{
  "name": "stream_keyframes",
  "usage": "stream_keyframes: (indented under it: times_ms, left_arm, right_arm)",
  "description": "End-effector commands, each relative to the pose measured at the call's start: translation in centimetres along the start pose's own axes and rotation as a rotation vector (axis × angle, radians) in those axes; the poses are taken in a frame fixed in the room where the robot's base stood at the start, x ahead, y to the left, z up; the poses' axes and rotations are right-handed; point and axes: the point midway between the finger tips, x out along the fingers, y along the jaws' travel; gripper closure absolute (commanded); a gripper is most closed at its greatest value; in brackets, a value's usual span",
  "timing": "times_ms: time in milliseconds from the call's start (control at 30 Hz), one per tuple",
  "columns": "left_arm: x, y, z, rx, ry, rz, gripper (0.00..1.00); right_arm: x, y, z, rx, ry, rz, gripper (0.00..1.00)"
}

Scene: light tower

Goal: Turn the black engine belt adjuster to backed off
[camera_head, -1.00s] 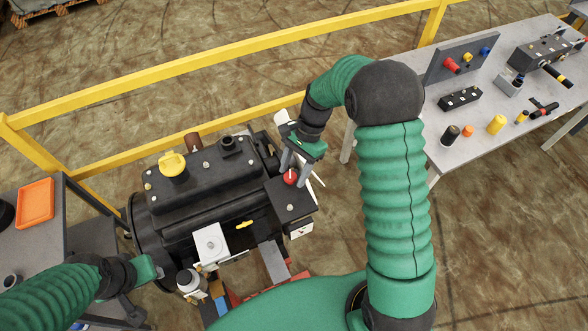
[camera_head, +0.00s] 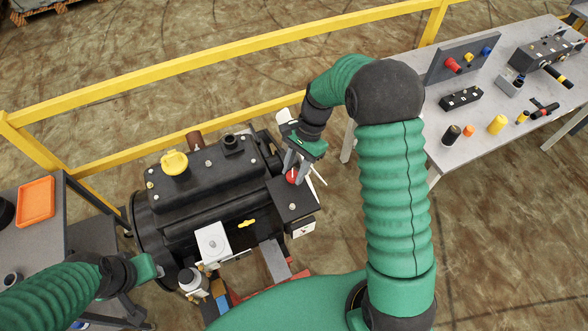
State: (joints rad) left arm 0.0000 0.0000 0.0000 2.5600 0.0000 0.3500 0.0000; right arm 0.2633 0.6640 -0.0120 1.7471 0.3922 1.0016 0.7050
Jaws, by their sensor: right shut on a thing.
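The black engine (camera_head: 200,186) stands at centre left, with a yellow cap on top. On its right end is a black box (camera_head: 300,196) with a red knob (camera_head: 291,177) and a small pale stud. I cannot tell for sure which part is the belt adjuster. My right gripper (camera_head: 293,170) reaches down from above, its grey fingers shut on the red knob and partly hiding it. My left gripper (camera_head: 146,268) is low at the left, beside the engine's front left; its fingers are not clear.
A yellow railing (camera_head: 220,60) runs behind the engine. A grey workbench (camera_head: 480,130) with tools and bottles stands at right. A side table with an orange tray (camera_head: 36,202) is at left. A white bottle (camera_head: 190,281) and coloured blocks are near the engine's front.

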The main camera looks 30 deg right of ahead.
Motion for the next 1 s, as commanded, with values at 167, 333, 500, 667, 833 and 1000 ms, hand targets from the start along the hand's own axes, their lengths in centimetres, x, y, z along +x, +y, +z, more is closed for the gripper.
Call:
stream_keyframes:
  times_ms: [167,333,500,667,833,1000]
  left_arm:
    - [-0.1,0.0,0.0,0.000,0.000,0.000,0.62]
    - [-0.3,0.0,-0.1,0.000,0.000,0.000,0.62]
    - [-0.7,0.0,-0.2,0.000,0.000,0.000,0.62]
    - [-1.1,0.0,-0.3,0.000,0.000,0.000,0.62]
    - [-1.5,0.0,-0.3,0.000,0.000,0.000,0.62]
    - [-1.7,0.0,-0.4,0.000,0.000,0.000,0.62]
  right_arm:
    - [-0.3,-0.3,-0.1,-0.016,0.006,-0.002,1.00]
    - [-0.4,-0.3,-0.1,-0.058,0.007,0.015,1.00]
    - [-0.5,-0.5,-0.1,-0.150,0.008,0.053,1.00]
    - [-0.5,-0.6,-0.1,-0.277,0.009,0.106,1.00]
    - [-0.5,-0.8,0.0,-0.427,0.010,0.168,1.00]
    - [-0.4,-0.9,0.1,-0.577,0.010,0.229,1.00]
